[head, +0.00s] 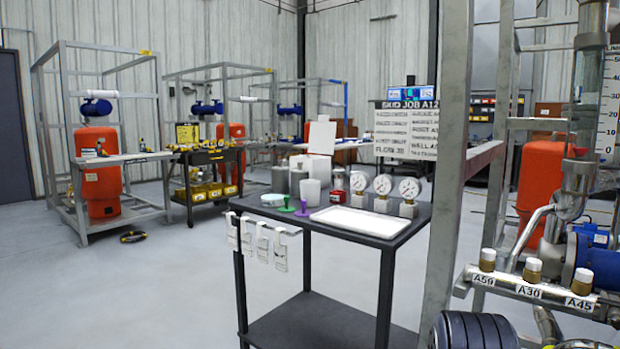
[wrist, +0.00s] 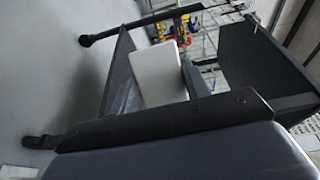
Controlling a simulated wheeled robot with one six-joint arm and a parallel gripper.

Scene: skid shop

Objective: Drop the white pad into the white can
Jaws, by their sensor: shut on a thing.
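In the wrist view, my gripper (wrist: 160,68) is shut on a pale flat piece with rounded corners, the white pad (wrist: 162,82). The pad sticks out between the two dark fingers, and its lower end is hidden behind the gripper body. In the head view, neither my gripper nor the held pad shows. I cannot make out the can in the wrist view.
Open floor lies left.

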